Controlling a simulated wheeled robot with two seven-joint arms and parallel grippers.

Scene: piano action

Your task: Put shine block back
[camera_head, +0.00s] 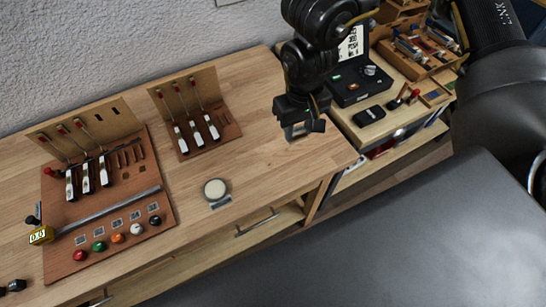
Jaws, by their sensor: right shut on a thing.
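My right gripper (302,119) hangs from the top over the right part of the wooden workbench (262,150). It is shut on a small block (296,132) with a pale face, most likely the shine block. The fingers hide part of the block, and I cannot tell whether it touches the bench top. A round cream disc (215,189) with a small grey label (221,204) by it lies on the bench, left of and nearer than the gripper. My left gripper is not in view.
Brown boards with hammers (195,130) and coloured knobs (118,239) stand at left. A yellow display (41,235) sits at the board's edge. At right, a side table holds a black case (359,84), a black box (369,115) and a wooden tool tray (432,43). Bare bench surrounds the disc.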

